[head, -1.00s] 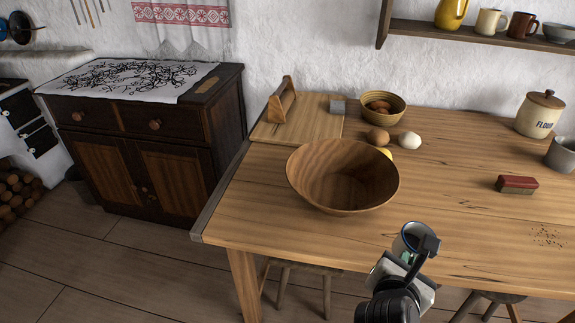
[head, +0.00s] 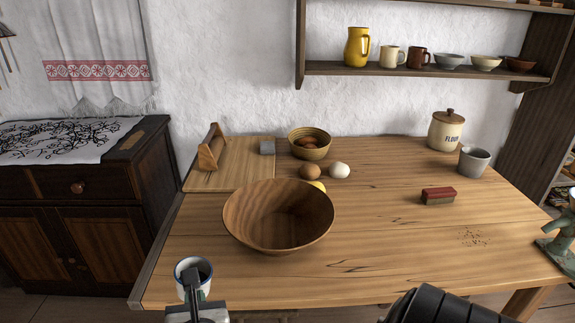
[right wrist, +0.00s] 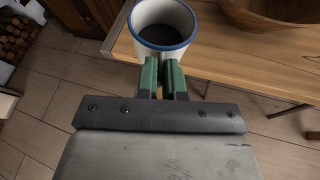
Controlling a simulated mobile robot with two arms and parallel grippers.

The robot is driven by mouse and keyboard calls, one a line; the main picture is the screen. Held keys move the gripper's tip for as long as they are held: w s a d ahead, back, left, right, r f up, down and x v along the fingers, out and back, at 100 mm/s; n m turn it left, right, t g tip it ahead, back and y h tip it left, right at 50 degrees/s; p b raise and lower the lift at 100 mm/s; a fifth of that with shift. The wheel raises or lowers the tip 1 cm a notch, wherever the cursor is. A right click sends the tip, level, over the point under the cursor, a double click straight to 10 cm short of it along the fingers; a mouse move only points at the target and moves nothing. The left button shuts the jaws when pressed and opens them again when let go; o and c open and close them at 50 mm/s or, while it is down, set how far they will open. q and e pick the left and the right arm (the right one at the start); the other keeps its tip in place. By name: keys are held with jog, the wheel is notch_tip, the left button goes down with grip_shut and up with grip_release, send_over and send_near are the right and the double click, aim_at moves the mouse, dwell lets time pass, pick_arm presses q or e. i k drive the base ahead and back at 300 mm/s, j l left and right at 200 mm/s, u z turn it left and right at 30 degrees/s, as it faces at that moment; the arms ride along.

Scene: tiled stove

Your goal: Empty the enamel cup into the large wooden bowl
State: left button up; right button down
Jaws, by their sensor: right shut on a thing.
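The enamel cup (head: 181,283), white with a blue rim, is upright at the table's front edge, left of and nearer than the bowl. My right gripper (head: 196,291) is shut on its wall. In the right wrist view the green fingers (right wrist: 165,78) pinch the near side of the cup (right wrist: 163,51). The cup's inside looks dark; I cannot tell whether that is contents or shadow. The large wooden bowl (head: 262,222) stands on the table, apart from the cup; its visible inside looks empty. Its edge also shows in the right wrist view (right wrist: 262,14). My left gripper is not in view.
Behind the bowl are a yellow thing (head: 318,186), a brown egg (head: 310,171), a white egg (head: 340,170), a small bowl (head: 310,151) of eggs and a board (head: 250,176). A brush (head: 438,196), grey mug (head: 473,162) and flour jar (head: 445,130) stand right.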

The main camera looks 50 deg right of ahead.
aim_at(274, 217)
jog(key=k+l, duration=0.15)
jog(key=l, duration=0.25)
jog(key=k+l, duration=0.15)
jog(key=l, duration=0.2)
jog(key=k+l+u, duration=0.1)
jog(key=l, duration=0.3)
jog(key=k+l, duration=0.2)
jog(key=l, duration=0.15)
